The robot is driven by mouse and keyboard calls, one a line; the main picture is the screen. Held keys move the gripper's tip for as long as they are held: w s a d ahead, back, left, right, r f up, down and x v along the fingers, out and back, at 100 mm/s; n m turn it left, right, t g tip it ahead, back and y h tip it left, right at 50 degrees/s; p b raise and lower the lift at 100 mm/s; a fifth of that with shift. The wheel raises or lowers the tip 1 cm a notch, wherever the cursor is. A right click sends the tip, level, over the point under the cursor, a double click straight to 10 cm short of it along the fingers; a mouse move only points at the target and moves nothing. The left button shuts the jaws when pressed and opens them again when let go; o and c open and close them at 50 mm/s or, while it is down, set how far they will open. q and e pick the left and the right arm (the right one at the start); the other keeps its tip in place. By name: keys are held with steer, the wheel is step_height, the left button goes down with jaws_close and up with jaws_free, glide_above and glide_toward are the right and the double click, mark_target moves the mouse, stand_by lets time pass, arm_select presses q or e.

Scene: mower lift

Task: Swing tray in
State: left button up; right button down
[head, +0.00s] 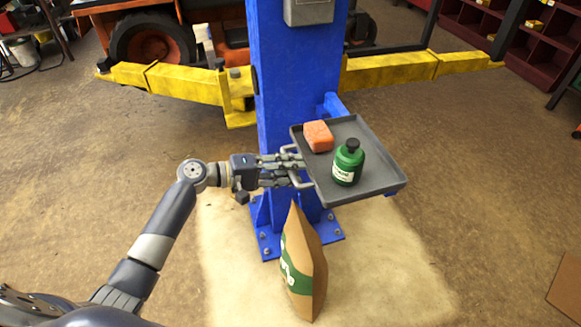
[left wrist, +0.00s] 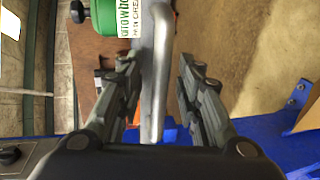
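The grey tray (head: 376,182) sticks out to the right of the blue lift post (head: 297,95), joined near a short blue bracket (head: 334,104). It carries an orange block (head: 318,136) and a green bottle with a dark cap (head: 348,163); the bottle also shows in the left wrist view (left wrist: 108,18). A metal bar handle (left wrist: 157,75) is on the tray's near left edge. My left gripper (head: 296,170) is at this handle. In the left wrist view its fingers (left wrist: 158,70) are apart, one on each side of the bar, with gaps visible. My right gripper is not seen.
A brown paper bag (head: 304,265) with a green print stands on the floor in front of the post, below the tray. Yellow lift arms (head: 185,84) run left and right behind. An orange mower (head: 150,40) stands at the back. Floor right of the tray is clear.

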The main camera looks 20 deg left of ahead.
arm_select(q)
jaws_close()
steer(key=shift+d, duration=0.1)
